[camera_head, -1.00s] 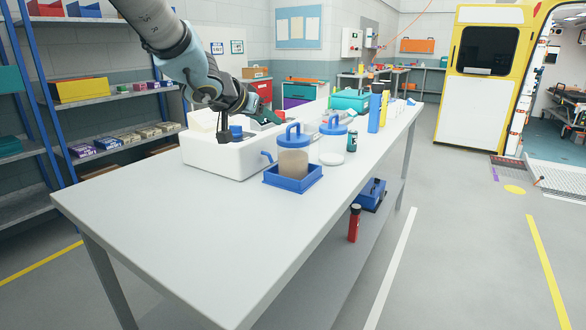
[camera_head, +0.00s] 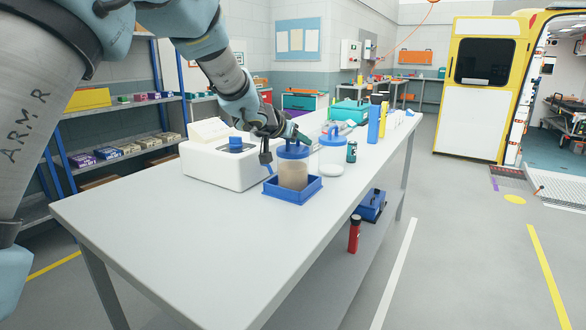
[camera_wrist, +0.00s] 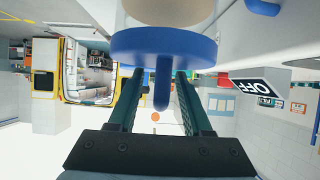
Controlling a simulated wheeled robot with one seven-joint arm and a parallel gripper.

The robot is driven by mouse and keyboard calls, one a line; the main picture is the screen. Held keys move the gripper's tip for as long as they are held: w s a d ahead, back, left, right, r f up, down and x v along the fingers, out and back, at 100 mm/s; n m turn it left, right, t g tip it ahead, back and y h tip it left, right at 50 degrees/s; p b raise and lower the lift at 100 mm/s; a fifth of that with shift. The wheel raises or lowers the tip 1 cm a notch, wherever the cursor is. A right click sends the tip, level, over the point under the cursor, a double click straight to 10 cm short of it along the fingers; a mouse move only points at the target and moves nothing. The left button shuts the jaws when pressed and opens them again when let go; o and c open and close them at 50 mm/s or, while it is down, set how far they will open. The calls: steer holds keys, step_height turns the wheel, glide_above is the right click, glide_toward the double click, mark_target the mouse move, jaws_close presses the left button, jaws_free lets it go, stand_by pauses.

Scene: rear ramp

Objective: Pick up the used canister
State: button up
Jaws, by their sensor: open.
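The used canister (camera_head: 293,176), holding beige contents under a blue lid with an upright handle, stands in a blue tray (camera_head: 284,196) on the table. My gripper (camera_head: 288,137) is at the top of this canister, its jaws partly hidden by my arm. In the wrist view, the blue lid (camera_wrist: 190,48) and its handle show upside down. My gripper (camera_wrist: 160,78) is open there, with one dark green finger on each side of the handle and a gap to each.
A white unit (camera_head: 222,172) with a blue knob stands left of the tray. A clear blue-lidded canister (camera_head: 332,152), a white disc (camera_head: 331,171) and a dark green can (camera_head: 352,152) are to the right. The table's near part (camera_head: 170,235) is clear.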

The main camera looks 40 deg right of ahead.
steer(key=shift+d, duration=0.15)
jaws_close()
stand_by(1.3)
